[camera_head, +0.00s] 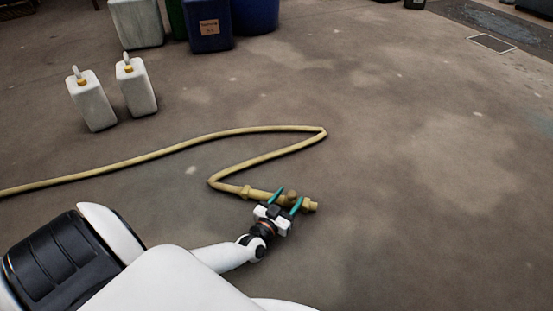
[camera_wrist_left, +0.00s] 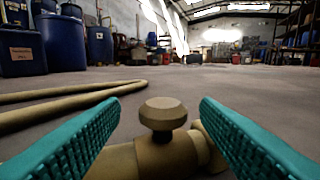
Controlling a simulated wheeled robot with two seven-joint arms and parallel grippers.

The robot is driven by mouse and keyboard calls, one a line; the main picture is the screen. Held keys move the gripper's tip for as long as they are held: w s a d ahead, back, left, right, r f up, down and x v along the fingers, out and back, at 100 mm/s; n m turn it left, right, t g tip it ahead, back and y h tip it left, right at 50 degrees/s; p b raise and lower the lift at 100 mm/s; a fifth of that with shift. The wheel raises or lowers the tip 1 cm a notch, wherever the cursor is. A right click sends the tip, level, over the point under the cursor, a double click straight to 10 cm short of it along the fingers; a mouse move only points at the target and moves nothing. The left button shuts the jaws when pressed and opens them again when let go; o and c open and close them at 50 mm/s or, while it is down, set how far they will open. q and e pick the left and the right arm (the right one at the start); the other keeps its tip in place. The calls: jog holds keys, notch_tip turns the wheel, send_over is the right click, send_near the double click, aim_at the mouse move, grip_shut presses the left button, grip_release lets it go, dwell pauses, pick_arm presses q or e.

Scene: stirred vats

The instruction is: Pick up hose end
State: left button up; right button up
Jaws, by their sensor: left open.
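A yellow-tan hose (camera_head: 160,152) lies on the floor, coming in from the left and doubling back to its end fitting. The hose end (camera_head: 309,205) is a brass-coloured fitting with a round knob on top. My left gripper (camera_head: 290,195) is at the fitting with its teal fingers open. In the left wrist view, the open fingers of my left gripper (camera_wrist_left: 160,130) stand either side of the knob (camera_wrist_left: 163,113), with clear gaps. The fitting's body (camera_wrist_left: 155,158) lies crosswise below the knob. My right gripper is not in view.
Two white jugs (camera_head: 91,99) stand at the upper left. A blue container (camera_head: 209,26) and other drums stand at the back. A floor grate (camera_head: 491,43) is at the upper right. The floor on the right is clear.

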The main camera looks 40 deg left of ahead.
aim_at(295, 191)
pick_arm(q)
jog(key=w+b, duration=0.2)
jog(key=w, duration=0.1)
jog(key=shift+w+f, duration=0.2)
jog(key=shift+w+r, duration=0.15)
jog(key=shift+w, duration=0.15)
jog(key=c, duration=1.2)
